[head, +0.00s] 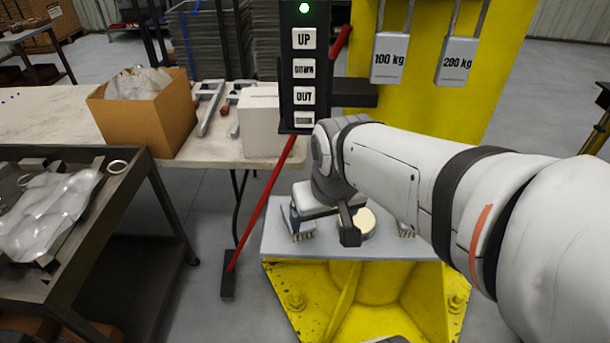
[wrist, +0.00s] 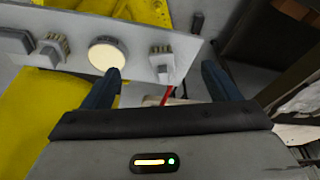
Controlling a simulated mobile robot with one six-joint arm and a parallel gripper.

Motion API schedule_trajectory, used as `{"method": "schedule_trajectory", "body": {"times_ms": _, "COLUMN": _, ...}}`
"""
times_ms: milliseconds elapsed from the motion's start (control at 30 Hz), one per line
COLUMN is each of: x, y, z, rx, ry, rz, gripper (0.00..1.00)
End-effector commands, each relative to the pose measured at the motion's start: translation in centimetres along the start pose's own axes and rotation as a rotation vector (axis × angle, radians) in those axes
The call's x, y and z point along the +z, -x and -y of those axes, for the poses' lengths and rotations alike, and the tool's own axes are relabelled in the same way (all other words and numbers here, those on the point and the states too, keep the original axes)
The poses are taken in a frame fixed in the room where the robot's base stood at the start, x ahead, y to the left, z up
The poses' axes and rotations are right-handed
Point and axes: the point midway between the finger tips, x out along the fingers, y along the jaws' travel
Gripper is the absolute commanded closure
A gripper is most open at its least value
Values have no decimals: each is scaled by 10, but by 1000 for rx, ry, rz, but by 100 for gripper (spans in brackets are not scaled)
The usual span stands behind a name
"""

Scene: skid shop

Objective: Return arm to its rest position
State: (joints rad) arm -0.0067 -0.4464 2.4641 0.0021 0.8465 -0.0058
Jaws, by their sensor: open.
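My gripper (wrist: 163,75) shows in the wrist view with its two dark blue fingers spread apart and nothing between them. In the head view, my gripper (head: 305,222) is low over the left part of a grey plate (head: 285,246) on the yellow stand, largely hidden by my own wrist. In the wrist view, the left finger's tip overlaps the lower edge of a round cream disc (wrist: 107,54) on the plate; I cannot tell whether they touch. My arm is stretched out from the right, bent down at the wrist.
A black button panel (head: 304,70) with a green light stands just behind my wrist. A red bar (head: 262,205) slants beside the plate. Weights (head: 389,59) hang on the yellow column. A cardboard box (head: 145,112) and white box (head: 259,120) stand on the table; a dark cart (head: 118,195) is left.

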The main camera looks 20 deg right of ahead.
Motion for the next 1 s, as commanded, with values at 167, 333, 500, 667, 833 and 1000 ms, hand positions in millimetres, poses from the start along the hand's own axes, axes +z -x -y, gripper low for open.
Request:
{"method": "schedule_trajectory", "body": {"times_ms": 167, "x": 23, "y": 11, "z": -4, "rx": 6, "ry": -13, "rz": 3, "gripper": 18}}
{"method": "schedule_trajectory", "body": {"times_ms": 333, "x": 26, "y": 12, "z": -4, "rx": 6, "ry": -16, "rz": 6, "gripper": 18}}
{"method": "schedule_trajectory", "body": {"times_ms": 500, "x": 25, "y": 12, "z": -4, "rx": 6, "ry": -15, "rz": 5, "gripper": 18}}
{"method": "schedule_trajectory", "body": {"times_ms": 667, "x": 25, "y": 12, "z": -4, "rx": 6, "ry": -15, "rz": 5, "gripper": 18}}
{"method": "schedule_trajectory", "body": {"times_ms": 833, "x": 25, "y": 12, "z": -4, "rx": 6, "ry": -15, "rz": 5, "gripper": 18}}
{"method": "schedule_trajectory", "body": {"times_ms": 1000, "x": 25, "y": 12, "z": -4, "rx": 6, "ry": -15, "rz": 5, "gripper": 19}}
